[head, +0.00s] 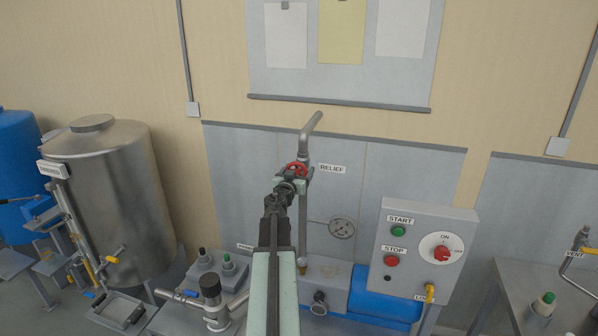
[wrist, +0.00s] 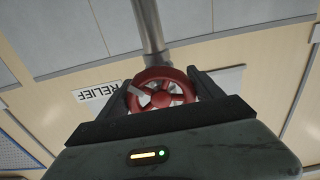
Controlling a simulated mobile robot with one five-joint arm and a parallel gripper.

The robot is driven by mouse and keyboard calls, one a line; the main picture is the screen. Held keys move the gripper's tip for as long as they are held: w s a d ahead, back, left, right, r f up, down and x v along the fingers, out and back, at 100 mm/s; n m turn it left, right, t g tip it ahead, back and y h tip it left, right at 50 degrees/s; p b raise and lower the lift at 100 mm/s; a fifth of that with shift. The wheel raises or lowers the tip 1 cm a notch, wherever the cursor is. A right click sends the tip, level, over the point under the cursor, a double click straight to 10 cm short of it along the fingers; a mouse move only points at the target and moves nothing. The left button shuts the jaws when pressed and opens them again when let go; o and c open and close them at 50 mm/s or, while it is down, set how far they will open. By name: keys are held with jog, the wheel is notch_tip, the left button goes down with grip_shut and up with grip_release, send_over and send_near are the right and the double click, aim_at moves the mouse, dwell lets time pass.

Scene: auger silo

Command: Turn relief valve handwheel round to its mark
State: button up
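The red relief valve handwheel (head: 297,168) sits on the grey vertical pipe at the middle of the back panel, left of its RELIEF label (head: 332,169). In the wrist view the handwheel (wrist: 160,99) faces me, with several spokes. A pale strip (wrist: 134,91) lies at its left side; I cannot tell whether it is the mark. My gripper (wrist: 161,80) has one finger on either side of the wheel, the right one close against or overlapping the rim. Whether the fingers press on it is not clear. In the head view my gripper (head: 290,184) partly covers the wheel.
A pressure gauge (head: 342,228) is right of the pipe, below the wheel. A control box (head: 425,245) with START and STOP buttons stands lower right. A steel tank (head: 115,200) is at left. The panel around the wheel is mostly bare.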

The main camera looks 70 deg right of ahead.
jog(key=n, duration=0.3)
jog(key=shift+s+n, duration=0.1)
jog(key=shift+n, duration=0.3)
jog(key=o, duration=1.4)
jog(key=a, duration=0.7)
jog(key=shift+s+a, duration=0.2)
jog(key=shift+a, duration=0.2)
